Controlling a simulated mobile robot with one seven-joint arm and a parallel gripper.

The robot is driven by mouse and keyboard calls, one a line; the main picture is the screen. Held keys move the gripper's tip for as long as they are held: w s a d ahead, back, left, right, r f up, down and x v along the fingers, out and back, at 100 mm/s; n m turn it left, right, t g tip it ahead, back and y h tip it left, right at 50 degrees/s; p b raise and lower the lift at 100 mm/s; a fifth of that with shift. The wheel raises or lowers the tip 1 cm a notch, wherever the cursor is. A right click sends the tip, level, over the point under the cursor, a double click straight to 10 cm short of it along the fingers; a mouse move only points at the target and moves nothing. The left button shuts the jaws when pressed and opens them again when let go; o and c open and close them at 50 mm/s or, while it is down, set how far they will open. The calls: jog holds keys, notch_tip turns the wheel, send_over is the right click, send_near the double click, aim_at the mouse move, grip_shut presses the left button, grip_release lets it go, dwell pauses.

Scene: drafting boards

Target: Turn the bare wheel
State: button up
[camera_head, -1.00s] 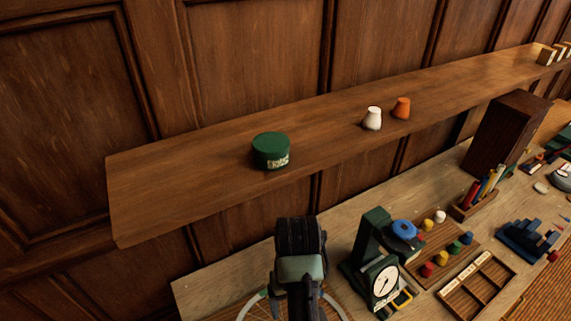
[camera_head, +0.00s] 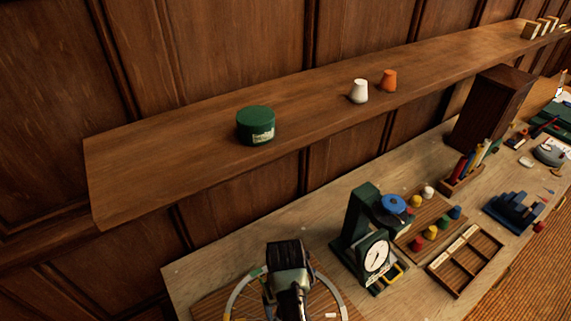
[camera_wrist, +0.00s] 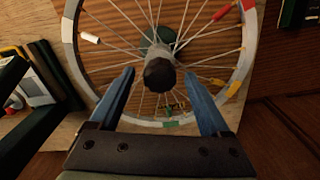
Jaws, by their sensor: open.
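The bare wheel (camera_wrist: 92,67), a spoked rim with a dark hub (camera_wrist: 159,74), fills the upper middle of the wrist view. Small red, white, yellow, orange and green pieces sit on its rim and spokes. In the head view the wheel (camera_head: 237,297) lies at the bottom over a brown board, partly hidden by my arm. My gripper (camera_wrist: 161,76) is open, its two blue fingers apart, with the dark hub showing between and just beyond the tips. Whether the fingers touch the hub or spokes cannot be told.
A green dial scale (camera_head: 365,245) with a blue top stands right of the wheel. A compartment tray (camera_head: 465,260), a pegboard (camera_head: 425,235) and a dark box (camera_head: 490,108) are farther right. A shelf (camera_head: 190,150) with a green tin (camera_head: 255,126) runs above the bench.

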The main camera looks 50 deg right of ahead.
grip_shut()
dwell(0.5)
